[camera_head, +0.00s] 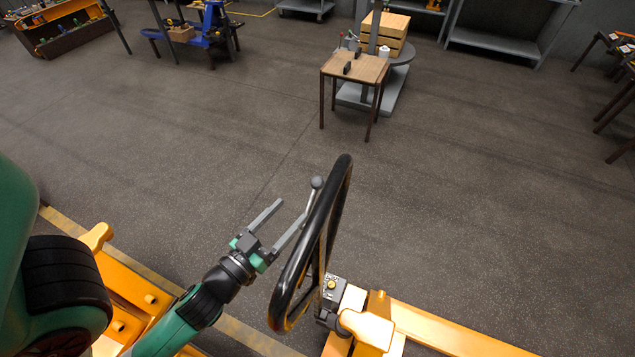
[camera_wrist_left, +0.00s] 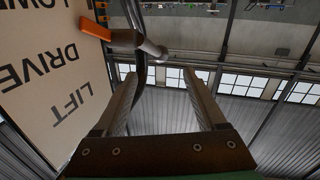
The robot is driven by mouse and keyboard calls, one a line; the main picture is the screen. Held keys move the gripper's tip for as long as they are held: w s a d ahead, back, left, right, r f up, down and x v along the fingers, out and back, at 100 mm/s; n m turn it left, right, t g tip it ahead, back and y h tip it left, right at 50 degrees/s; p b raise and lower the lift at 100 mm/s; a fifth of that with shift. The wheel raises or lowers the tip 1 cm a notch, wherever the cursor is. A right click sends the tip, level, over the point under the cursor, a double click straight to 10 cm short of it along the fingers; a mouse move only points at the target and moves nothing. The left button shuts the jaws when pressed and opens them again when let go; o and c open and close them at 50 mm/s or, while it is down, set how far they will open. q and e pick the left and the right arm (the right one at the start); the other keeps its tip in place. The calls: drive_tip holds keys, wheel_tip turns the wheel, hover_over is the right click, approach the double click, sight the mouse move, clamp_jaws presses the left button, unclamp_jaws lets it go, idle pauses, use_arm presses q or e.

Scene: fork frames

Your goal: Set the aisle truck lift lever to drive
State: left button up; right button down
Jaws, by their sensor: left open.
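The black loop handle (camera_head: 282,300) of the aisle truck stands upright in the middle of the head view. A lever with a grey ball knob (camera_head: 316,183) shows at its left side. In the left wrist view a pale panel (camera_wrist_left: 30,110) reads LOWER, DRIVE and LIFT. An orange pointer (camera_wrist_left: 95,29) on the lever lies at the panel's edge, on the LOWER side of DRIVE; its exact setting is unclear. My left gripper (camera_head: 294,208) is open and empty, its fingers (camera_wrist_left: 160,76) toward the knob (camera_wrist_left: 155,50), which appears just beyond the tips. My right gripper is not seen.
The truck's orange body and fork (camera_head: 450,330) lie at the lower right. More orange frame (camera_head: 135,290) is below my left arm. A small wooden table (camera_head: 357,68) stands farther back. The grey floor between is clear.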

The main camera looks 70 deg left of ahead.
sight(313, 187)
use_arm(q)
drive_tip(key=p+x, duration=0.1)
drive_tip(key=x, duration=0.1)
drive_tip(key=r+p+x, duration=0.1)
drive_tip(key=p+x, duration=0.1)
drive_tip(key=shift+w+a, duration=0.2)
drive_tip(key=shift+w, duration=0.1)
drive_tip(key=x, duration=0.2)
drive_tip(key=p+x, duration=0.1)
drive_tip(key=x, duration=0.1)
drive_tip(key=p+x, duration=0.1)
drive_tip(key=x, duration=0.1)
drive_tip(key=shift+f, duration=0.35)
drive_tip(key=shift+w+a, duration=0.15)
drive_tip(key=shift+w, duration=0.15)
drive_tip(key=shift+f, duration=0.1)
clamp_jaws()
